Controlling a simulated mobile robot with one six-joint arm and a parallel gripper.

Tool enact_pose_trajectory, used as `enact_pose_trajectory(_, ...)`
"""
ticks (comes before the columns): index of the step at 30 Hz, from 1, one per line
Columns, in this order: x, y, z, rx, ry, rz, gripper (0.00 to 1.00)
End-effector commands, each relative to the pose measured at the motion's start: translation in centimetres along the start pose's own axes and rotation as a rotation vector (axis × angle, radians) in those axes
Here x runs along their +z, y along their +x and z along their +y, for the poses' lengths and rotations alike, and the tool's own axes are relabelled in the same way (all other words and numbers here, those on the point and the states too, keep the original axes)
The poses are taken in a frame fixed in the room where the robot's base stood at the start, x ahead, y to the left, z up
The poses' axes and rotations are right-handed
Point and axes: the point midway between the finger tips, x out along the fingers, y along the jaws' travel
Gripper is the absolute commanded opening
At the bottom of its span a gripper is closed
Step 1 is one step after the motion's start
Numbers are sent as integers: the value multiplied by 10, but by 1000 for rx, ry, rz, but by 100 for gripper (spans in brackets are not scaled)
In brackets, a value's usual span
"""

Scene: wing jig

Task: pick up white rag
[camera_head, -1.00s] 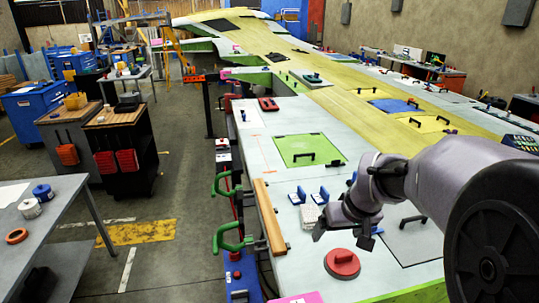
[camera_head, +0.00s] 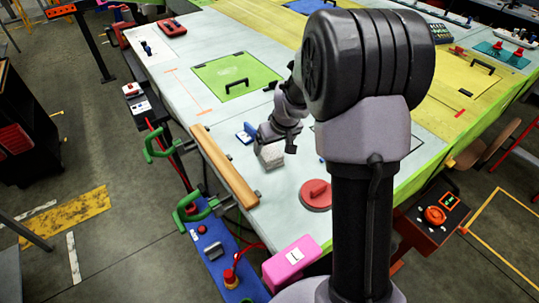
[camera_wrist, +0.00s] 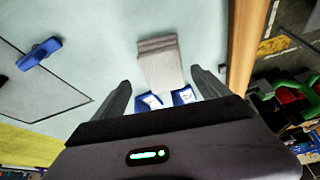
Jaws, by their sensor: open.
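The white rag (camera_head: 271,154) is a small folded pale stack lying on the light wing-jig surface (camera_head: 264,213). It also shows in the wrist view (camera_wrist: 160,62), ahead of my gripper and roughly between the lines of its two fingers. My gripper (camera_wrist: 155,85) is open, with the two dark fingers spread apart and nothing between them that I can see held. In the head view my gripper (camera_head: 278,141) is close to the rag and partly overlaps it, so I cannot tell the exact gap.
Blue brackets (camera_wrist: 183,96) stand beside the rag. A wooden bar (camera_head: 225,165) runs along the jig edge, with green clamps (camera_head: 190,208) outside it. A red round disc with a handle (camera_head: 316,194) lies near the rag. A green panel (camera_head: 238,75) lies beyond.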

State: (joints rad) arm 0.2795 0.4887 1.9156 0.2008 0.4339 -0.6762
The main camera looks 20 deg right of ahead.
Motion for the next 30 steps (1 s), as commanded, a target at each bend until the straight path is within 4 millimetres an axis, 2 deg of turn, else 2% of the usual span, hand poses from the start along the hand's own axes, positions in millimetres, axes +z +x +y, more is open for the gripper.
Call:
enact_pose_trajectory(3, 1, 27, -5, -2, -2, -4, 85)
enact_pose_trajectory(7, 0, 44, -4, -1, 0, -2, 85)
enact_pose_trajectory(29, 1, 48, -4, -1, 0, -1, 85)
enact_pose_trajectory(30, 1, 48, -4, -1, 0, -1, 82)
